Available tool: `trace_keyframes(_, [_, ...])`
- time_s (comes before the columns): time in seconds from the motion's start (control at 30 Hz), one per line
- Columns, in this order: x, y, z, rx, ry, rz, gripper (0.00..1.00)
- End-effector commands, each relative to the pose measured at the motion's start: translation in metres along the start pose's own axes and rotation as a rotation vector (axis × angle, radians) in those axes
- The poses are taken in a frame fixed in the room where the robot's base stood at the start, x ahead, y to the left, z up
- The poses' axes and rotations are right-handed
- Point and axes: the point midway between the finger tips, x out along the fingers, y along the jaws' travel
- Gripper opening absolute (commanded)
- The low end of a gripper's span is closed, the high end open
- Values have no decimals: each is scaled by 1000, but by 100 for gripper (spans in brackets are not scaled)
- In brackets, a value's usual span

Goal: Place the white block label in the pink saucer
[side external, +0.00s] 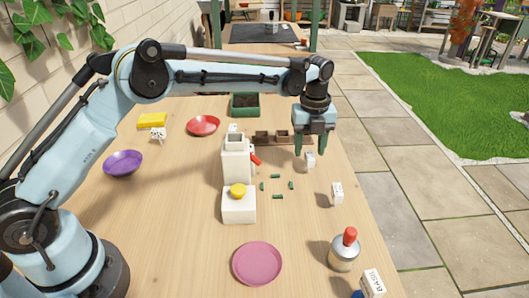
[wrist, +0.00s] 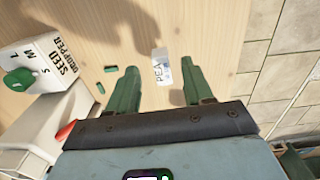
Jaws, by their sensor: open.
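Several small white block labels stand on the table. One white block label (side external: 310,160) is just below my gripper (side external: 311,150), and another (side external: 337,193) stands nearer the right edge. In the wrist view, a white block label (wrist: 161,67) with dark lettering that seems to read PEA shows between the two green fingers of my gripper (wrist: 158,72). The fingers are apart, with nothing held. I cannot tell whether they reach down around the block. The pink saucer (side external: 257,263) is empty at the front middle of the table.
Wood left of the pink saucer is clear.

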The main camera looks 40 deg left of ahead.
Motion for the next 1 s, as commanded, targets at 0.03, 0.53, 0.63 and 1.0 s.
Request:
trace_keyframes(0.03, [5,-1,-1,1,0,0,51])
trace_keyframes(0.53, [50,-2,-5,-1,-2,0,51])
trace_keyframes(0.63, [49,-2,-5,-1,-2,0,51])
trace_keyframes(1.0, [49,-2,-5,-1,-2,0,0])
